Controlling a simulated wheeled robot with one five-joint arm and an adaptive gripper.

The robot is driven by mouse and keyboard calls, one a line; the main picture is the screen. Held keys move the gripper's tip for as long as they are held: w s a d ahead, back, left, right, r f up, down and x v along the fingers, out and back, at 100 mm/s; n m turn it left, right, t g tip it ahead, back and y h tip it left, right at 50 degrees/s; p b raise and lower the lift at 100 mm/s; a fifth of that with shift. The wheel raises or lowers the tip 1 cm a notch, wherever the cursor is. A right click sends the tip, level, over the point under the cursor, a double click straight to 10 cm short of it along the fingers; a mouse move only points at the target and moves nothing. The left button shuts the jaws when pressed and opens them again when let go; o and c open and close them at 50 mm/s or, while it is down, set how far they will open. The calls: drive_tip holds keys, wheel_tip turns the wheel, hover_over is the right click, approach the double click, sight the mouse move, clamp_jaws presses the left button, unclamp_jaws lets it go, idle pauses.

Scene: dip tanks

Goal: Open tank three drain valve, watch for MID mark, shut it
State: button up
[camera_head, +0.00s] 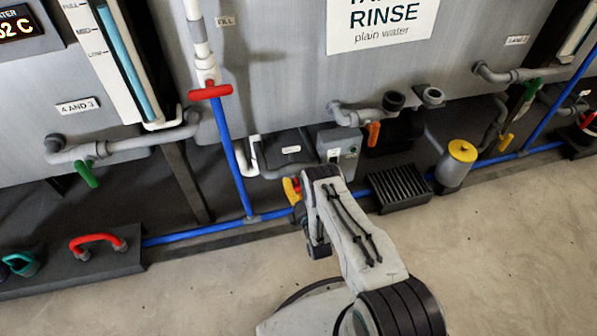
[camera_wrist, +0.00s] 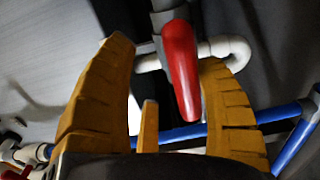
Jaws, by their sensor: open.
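My gripper (camera_head: 292,188) is low in front of the rinse tank, mostly hidden behind my arm in the head view. In the wrist view its orange fingers (camera_wrist: 170,95) are open. A red lever handle (camera_wrist: 181,70) hangs from a grey pipe fitting and shows between the fingertips, nearer the right finger; I cannot tell whether they touch. A sight gauge (camera_head: 128,60) at the upper left carries FULL, MID and LOW marks. Its blue column (camera_head: 120,48) stands above MID, up near FULL.
A red T-handle (camera_head: 210,92) is on the fill pipe. Blue piping (camera_head: 180,237) runs along the floor. A green valve lever (camera_head: 87,174), an orange lever (camera_head: 373,133), a drain grate (camera_head: 398,186) and a yellow-topped canister (camera_head: 456,165) are nearby. The concrete floor in front is clear.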

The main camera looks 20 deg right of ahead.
sight(298, 184)
drive_tip(key=o, duration=0.3)
drive_tip(key=r, duration=0.7)
drive_tip(key=shift+w+r, duration=0.2)
drive_tip(key=shift+r, duration=0.05)
drive_tip(key=shift+s+r, duration=0.1)
drive_tip(key=shift+r, duration=0.5)
drive_tip(key=c, duration=0.3)
drive_tip(key=shift+s+f, duration=0.1)
drive_tip(key=shift+f, duration=0.1)
